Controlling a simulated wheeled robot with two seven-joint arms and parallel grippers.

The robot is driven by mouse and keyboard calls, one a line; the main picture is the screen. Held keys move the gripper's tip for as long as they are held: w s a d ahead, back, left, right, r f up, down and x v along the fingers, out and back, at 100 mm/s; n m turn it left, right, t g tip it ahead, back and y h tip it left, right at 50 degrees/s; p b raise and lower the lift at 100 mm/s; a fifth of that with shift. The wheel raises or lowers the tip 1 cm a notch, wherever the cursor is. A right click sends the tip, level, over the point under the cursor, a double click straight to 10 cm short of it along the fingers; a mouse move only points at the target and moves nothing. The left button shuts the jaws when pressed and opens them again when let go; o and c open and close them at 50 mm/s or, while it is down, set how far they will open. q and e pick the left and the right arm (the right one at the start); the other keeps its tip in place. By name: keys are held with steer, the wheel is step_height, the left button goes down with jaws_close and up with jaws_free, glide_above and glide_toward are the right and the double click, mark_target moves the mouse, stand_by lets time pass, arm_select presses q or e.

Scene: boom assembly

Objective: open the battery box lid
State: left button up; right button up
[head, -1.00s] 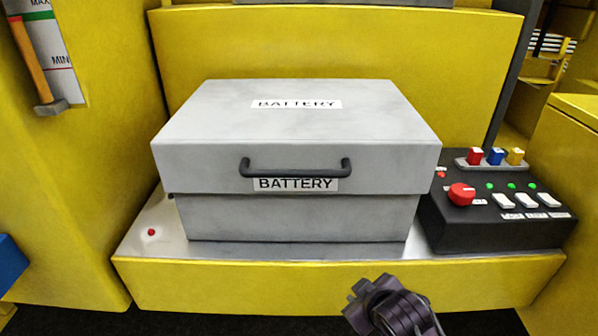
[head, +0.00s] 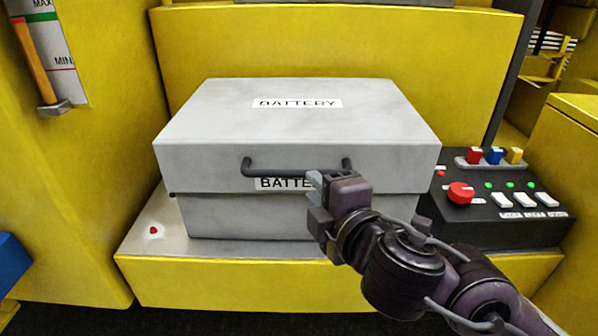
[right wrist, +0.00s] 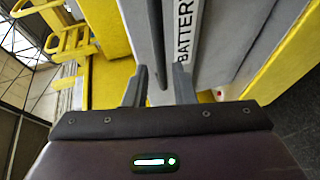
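The grey battery box has a closed lid (head: 290,115) with a black bar handle (head: 270,172) on its front. A BATTERY label sits on the lid's top, another below the handle. My right gripper (head: 314,202) is in front of the box, just below the handle's right half, and hides part of the front label. In the right wrist view my right gripper (right wrist: 159,88) has its two fingers apart, and the dark handle (right wrist: 156,45) lines up between them. I cannot tell whether the fingers touch it. My left gripper is not in view.
A black control panel (head: 480,225) with a red knob and coloured switches stands right of the box. The box rests on a yellow-fronted ledge (head: 220,284). A yellow wall (head: 330,45) is behind it.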

mark_target(301, 175)
steer(key=x, duration=0.7)
steer(key=shift+w+a+b, duration=0.15)
steer(key=shift+w+b, duration=0.2)
steer(key=shift+c, duration=0.4)
jaws_close()
